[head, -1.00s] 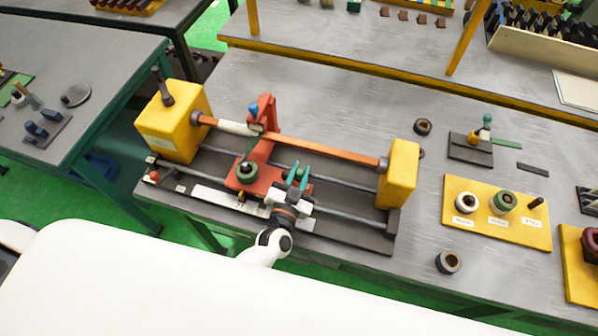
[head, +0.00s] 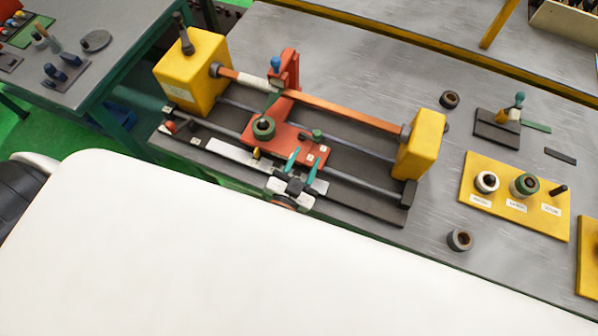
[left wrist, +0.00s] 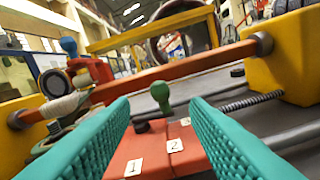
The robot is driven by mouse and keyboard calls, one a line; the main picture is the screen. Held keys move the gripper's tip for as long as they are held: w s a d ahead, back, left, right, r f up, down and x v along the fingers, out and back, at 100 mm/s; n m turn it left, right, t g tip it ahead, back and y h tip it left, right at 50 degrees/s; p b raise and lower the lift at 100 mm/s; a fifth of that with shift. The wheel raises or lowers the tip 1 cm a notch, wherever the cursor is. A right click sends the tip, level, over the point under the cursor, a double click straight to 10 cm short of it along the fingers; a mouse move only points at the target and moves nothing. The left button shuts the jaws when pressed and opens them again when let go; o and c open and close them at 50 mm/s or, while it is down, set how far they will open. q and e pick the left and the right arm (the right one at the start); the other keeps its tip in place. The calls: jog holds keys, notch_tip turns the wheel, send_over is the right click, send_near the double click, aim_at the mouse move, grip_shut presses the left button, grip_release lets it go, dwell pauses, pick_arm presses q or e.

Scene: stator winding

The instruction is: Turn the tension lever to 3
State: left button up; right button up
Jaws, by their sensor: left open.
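The tension lever is a green knob (head: 317,134) on a short stalk, on the right part of the red carriage (head: 290,143) of the winding machine. In the left wrist view the knob (left wrist: 160,92) stands upright between my fingers, beyond their tips. I cannot tell which label the lever points at. My left gripper (head: 305,160) is open and empty, on the near side of the lever, apart from it. My right gripper is not in view.
An orange bar (head: 340,109) spans above the carriage between yellow housings (head: 188,75) and (head: 422,145). A red upright (head: 288,72) with a blue knob stands behind. A green-and-black spool (head: 263,127) sits left of the lever. The table right of the machine holds a yellow spool board (head: 478,205).

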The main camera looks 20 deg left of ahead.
pick_arm(q)
jog(key=shift+s+a+b, duration=0.1)
jog(key=shift+s+b, duration=0.2)
jog(key=shift+s, duration=1.45)
